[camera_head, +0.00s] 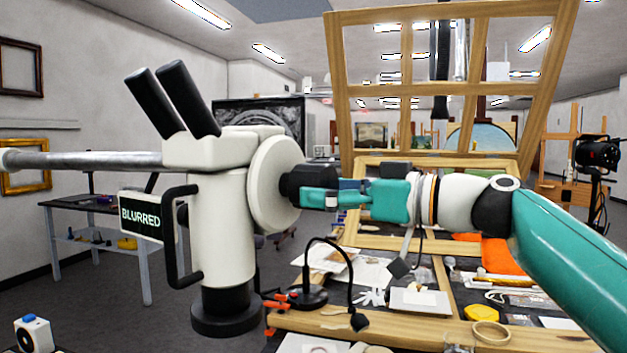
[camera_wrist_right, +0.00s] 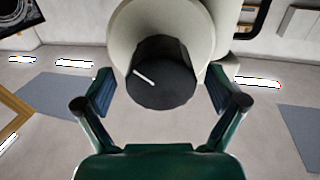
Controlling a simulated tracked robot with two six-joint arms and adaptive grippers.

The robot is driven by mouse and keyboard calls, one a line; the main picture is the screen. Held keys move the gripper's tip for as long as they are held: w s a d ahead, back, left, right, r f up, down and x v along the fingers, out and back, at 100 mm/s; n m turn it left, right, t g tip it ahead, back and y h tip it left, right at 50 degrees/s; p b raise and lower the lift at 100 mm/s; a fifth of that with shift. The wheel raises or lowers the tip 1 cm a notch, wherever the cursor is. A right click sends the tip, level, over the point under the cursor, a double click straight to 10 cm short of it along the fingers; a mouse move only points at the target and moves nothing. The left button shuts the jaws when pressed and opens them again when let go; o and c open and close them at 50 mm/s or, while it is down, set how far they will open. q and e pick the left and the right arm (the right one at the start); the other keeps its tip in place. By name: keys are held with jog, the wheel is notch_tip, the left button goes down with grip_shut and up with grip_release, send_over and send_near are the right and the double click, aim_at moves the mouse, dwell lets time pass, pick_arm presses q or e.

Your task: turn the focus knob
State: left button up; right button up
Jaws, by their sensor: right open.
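The white microscope (camera_head: 222,210) with two black eyepieces stands on the left on its arm. A sign (camera_head: 141,216) on it reads "BLURRED". The black focus knob (camera_head: 296,184) sticks out of the round white housing on its right side. In the right wrist view the knob (camera_wrist_right: 161,73) shows end-on, with a white line pointing to the upper left. My right gripper (camera_head: 306,198) comes in from the right, level with the knob. In the wrist view its two fingers (camera_wrist_right: 165,92) are open, one on each side of the knob, with gaps between. My left gripper is out of view.
A wooden table (camera_head: 376,323) below holds papers, a small black gooseneck lamp (camera_head: 308,297), a yellow item (camera_head: 482,313) and a tape ring (camera_head: 491,333). A large wooden frame (camera_head: 437,155) rises behind my right arm. A grey side table (camera_head: 100,205) stands at left.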

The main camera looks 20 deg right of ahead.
jog(key=shift+x, duration=1.2)
jog(key=c, duration=1.1)
